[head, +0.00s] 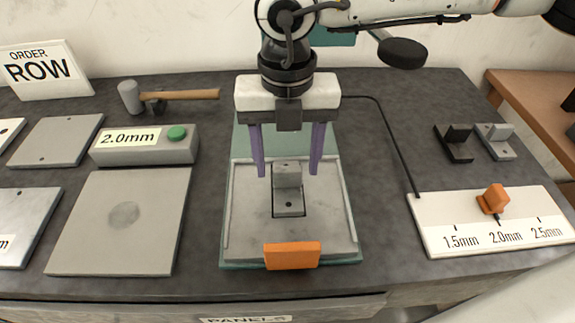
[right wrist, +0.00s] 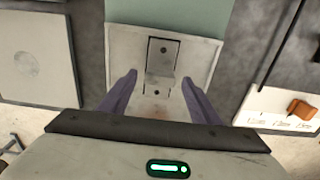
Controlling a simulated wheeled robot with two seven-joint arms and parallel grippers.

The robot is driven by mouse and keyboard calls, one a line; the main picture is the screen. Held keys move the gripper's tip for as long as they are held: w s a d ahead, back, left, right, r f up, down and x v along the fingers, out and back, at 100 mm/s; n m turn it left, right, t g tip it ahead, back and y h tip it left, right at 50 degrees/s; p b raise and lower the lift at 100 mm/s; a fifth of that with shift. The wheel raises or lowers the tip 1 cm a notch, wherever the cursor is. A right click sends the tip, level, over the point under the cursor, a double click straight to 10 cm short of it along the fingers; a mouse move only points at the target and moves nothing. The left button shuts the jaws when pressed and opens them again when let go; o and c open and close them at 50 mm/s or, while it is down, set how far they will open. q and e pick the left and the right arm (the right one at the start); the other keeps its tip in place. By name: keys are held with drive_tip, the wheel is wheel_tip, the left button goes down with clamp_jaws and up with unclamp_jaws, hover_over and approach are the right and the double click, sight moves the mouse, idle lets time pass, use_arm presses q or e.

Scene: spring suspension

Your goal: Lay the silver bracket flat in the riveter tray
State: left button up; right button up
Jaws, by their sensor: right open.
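A silver L-shaped bracket (head: 288,202) sits in the riveter tray (head: 245,225), over a dark-edged recess near the tray's middle. Its base plate with a hole lies toward the front in the head view, and its other leg stands up behind. In the right wrist view the bracket (right wrist: 160,65) also shows between the fingers. My right gripper (head: 288,174) is open, its two purple fingers pointing down on either side of the bracket, with visible gaps and no clear contact. It also shows in the right wrist view (right wrist: 160,78). My left gripper is out of view.
A black bracket (head: 457,152) and another silver bracket (head: 500,150) stand at the right. A gauge board (head: 445,240) with an orange knob (head: 493,199) is in front of them. An orange block (head: 292,256) is on the tray's front edge. Plates, a 2.0mm box (head: 150,154) and a hammer (head: 180,95) lie left.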

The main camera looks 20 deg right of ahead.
sight(287, 169)
wheel_tip(287, 169, up, 10)
idle(0.3)
drive_tip(key=shift+f, duration=0.1)
